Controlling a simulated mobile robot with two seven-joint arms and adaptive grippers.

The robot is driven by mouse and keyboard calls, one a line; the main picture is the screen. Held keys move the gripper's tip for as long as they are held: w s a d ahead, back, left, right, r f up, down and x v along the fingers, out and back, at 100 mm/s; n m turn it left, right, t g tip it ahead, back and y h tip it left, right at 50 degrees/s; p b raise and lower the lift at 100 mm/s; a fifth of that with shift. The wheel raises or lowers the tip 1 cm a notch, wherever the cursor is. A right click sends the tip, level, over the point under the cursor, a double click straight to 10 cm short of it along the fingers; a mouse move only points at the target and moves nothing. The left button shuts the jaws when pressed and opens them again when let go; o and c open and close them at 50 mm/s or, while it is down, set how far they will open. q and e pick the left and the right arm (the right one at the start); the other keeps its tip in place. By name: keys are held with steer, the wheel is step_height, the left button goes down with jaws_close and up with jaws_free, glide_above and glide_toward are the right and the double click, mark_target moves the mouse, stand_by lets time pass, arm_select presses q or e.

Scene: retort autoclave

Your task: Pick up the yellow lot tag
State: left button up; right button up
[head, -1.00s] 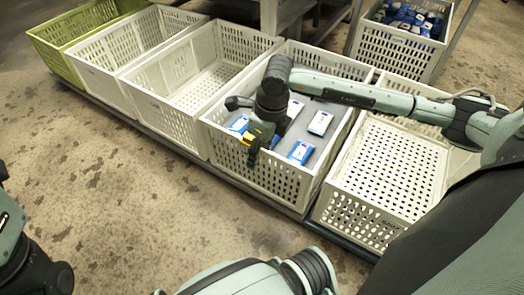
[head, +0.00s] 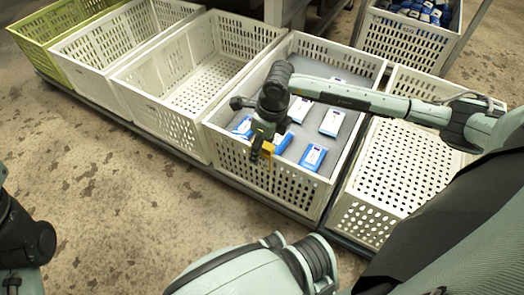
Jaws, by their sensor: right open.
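The yellow lot tag (head: 267,149) shows as a small yellow patch at the top of the near wall of a white crate (head: 262,176). My right gripper (head: 257,149) is over that near rim, pointing down, with its jaws open. The tag shows just to the right of its fingers and is partly covered by them. I cannot tell whether they touch it. My left gripper is not in view.
The crate holds several blue-and-white packs (head: 313,157) on a grey surface. An empty white crate (head: 390,178) stands to its right. More white crates and a green crate (head: 38,50) stand to the left. The floor in front is clear.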

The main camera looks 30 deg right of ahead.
steer(key=c, duration=1)
steer(key=shift+r, duration=0.15)
steer(key=shift+c, duration=0.2)
